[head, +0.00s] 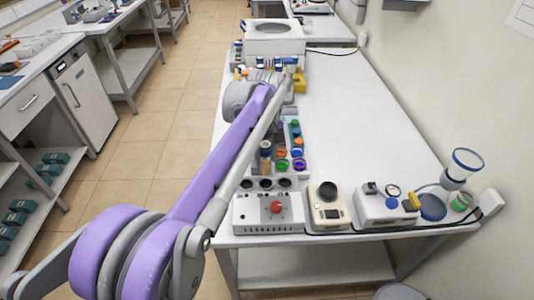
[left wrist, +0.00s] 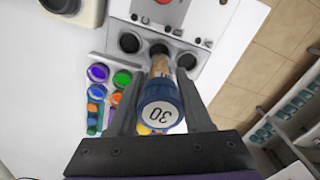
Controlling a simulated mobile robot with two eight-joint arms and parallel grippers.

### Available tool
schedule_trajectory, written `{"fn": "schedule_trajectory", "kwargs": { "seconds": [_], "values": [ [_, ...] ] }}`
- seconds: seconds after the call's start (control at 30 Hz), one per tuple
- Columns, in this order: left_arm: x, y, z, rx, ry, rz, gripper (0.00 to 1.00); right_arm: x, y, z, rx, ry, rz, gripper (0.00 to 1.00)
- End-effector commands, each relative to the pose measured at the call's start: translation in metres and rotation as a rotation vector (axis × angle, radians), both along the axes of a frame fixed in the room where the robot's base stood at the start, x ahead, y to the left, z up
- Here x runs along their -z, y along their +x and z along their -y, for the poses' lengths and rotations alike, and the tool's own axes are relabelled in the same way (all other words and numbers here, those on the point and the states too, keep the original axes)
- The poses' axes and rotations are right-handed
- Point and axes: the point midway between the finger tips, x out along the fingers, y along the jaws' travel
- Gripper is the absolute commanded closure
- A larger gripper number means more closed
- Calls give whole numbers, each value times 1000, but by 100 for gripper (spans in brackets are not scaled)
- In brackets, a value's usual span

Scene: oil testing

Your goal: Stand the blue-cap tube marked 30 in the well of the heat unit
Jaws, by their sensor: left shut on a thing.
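The blue-cap tube marked 30 (left wrist: 160,110) is between the two fingers of my left gripper (left wrist: 158,78) in the left wrist view. The gripper is shut on it, with the label facing the camera and an amber-brown body beyond the cap. The heat unit (left wrist: 205,18) is past the tube, with a row of dark wells. The tube's far end lines up with the middle well (left wrist: 158,48); I cannot tell whether it is in or above it. In the head view the heat unit (head: 250,213) has a red knob, and my left arm hides much of the gripper. My right gripper is not in view.
A rack of coloured caps, including a purple one (left wrist: 97,72) and a green one (left wrist: 122,77), stands close beside the held tube. A cream device (head: 328,208) and a white device (head: 385,205) stand right of the heat unit. The table's right middle (head: 365,110) is clear.

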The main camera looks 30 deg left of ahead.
Motion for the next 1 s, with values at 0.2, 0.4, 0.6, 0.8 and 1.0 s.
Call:
{"fn": "schedule_trajectory", "kwargs": {
  "seconds": [0.2, 0.4, 0.6, 0.8, 1.0],
  "values": [
    [15, 0, 0, 0, 0, 0, 100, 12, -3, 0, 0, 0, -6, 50],
    [27, 0, 0, 0, 0, 0, 100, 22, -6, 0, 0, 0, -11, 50],
    [29, 0, 0, 0, 0, 0, 100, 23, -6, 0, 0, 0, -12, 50],
    [32, 0, 1, 0, 0, 0, 100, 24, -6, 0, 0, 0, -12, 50],
    [35, 0, 1, 0, 0, 0, 100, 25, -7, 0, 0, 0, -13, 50]
  ]
}}
